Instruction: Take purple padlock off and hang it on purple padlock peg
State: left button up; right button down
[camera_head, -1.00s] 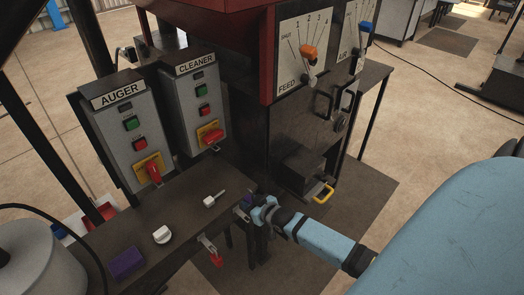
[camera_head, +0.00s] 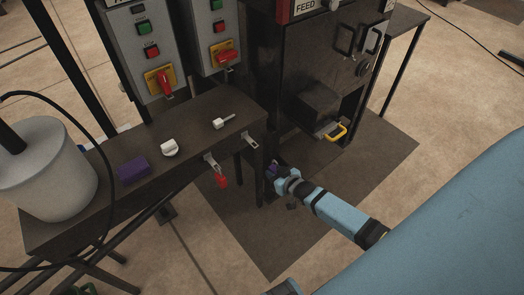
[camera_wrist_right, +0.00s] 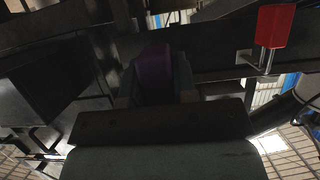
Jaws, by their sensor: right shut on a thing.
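My right gripper (camera_head: 275,170) is shut on the purple padlock (camera_wrist_right: 154,76), just off the right end of the dark table in the head view. Only a small purple part of the padlock shows there, by the fingers; its shackle cannot be made out. A metal peg bracket (camera_head: 251,141) on the table's front edge, left of and above the gripper, is bare. The red padlock (camera_head: 222,181) hangs from another bracket farther left, and it also shows at the upper right in the wrist view (camera_wrist_right: 275,26). My left gripper is not in view.
A grey pot (camera_head: 45,175) stands at the left.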

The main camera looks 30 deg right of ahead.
jog(key=shift+w, duration=0.1)
jog(key=shift+w+a+b, duration=0.15)
jog(key=shift+w+b, duration=0.25)
jog(key=shift+w, duration=1)
jog(key=shift+w+a+b, duration=0.1)
jog(key=shift+w+b, duration=0.3)
jog(key=shift+w, duration=0.95)
jog(key=shift+p, duration=0.35)
jog(key=shift+w, duration=0.15)
